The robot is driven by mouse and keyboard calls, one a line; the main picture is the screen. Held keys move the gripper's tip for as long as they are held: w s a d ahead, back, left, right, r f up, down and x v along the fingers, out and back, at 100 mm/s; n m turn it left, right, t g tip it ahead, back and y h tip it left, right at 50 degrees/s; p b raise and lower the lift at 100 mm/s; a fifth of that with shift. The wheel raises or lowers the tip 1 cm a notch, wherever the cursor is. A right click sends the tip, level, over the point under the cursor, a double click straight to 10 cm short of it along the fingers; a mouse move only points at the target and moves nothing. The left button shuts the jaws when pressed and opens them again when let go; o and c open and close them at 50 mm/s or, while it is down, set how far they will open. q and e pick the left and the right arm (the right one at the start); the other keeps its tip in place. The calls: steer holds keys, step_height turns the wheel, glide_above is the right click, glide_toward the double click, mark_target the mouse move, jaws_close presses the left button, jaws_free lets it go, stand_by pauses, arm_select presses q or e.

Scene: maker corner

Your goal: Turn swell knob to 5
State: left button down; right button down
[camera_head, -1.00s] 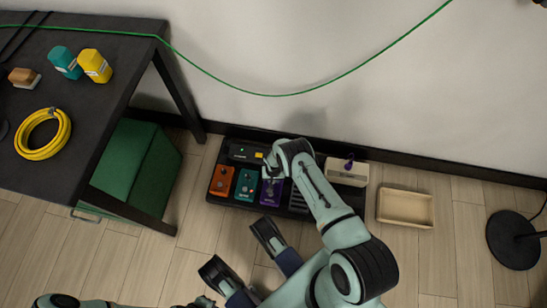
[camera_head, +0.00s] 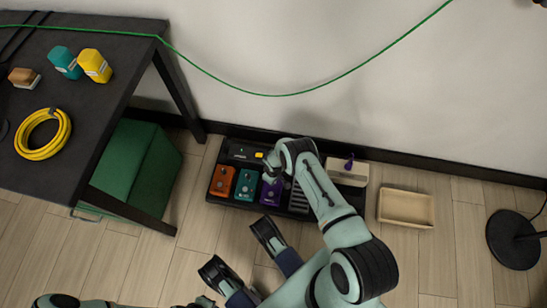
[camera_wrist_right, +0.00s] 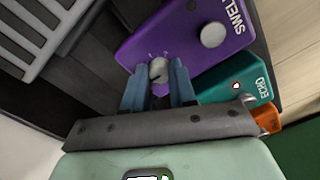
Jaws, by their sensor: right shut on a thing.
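The purple swell pedal (camera_head: 271,193) sits on the dark pedalboard on the floor. In the right wrist view, its face (camera_wrist_right: 190,42) shows the word SWELL and a large round footswitch. The small grey swell knob (camera_wrist_right: 159,70) has tiny marks around it; I cannot read its setting. My right gripper (camera_wrist_right: 159,84) is shut on the swell knob, with one blue finger on each side. In the head view, my right arm partly covers the pedal and hides the knob. My left gripper (camera_head: 243,254) is open and empty, in front of the pedalboard.
A teal echo pedal (camera_head: 246,185) and an orange pedal (camera_head: 222,181) stand left of the swell pedal. A grey ribbed pedal (camera_head: 299,201) is to its right. A wooden tray (camera_head: 405,208) lies farther right. The dark table (camera_head: 95,50) stands at left.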

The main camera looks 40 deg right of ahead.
steer(key=shift+n, duration=0.6)
steer(key=c, duration=0.9)
jaws_free()
arm_select(q)
steer(key=w+d+r+t+p, duration=0.1)
steer(key=w+r+t+p, duration=0.2)
steer(key=w, duration=0.7)
step_height(320, 180, up, 4)
steer(key=shift+d+f+m+t+p, duration=0.15)
steer(key=shift+m+t+p, duration=0.2)
steer(key=shift+p, duration=0.75)
arm_select(e)
step_height(320, 180, up, 13)
steer(key=shift+r, duration=0.2)
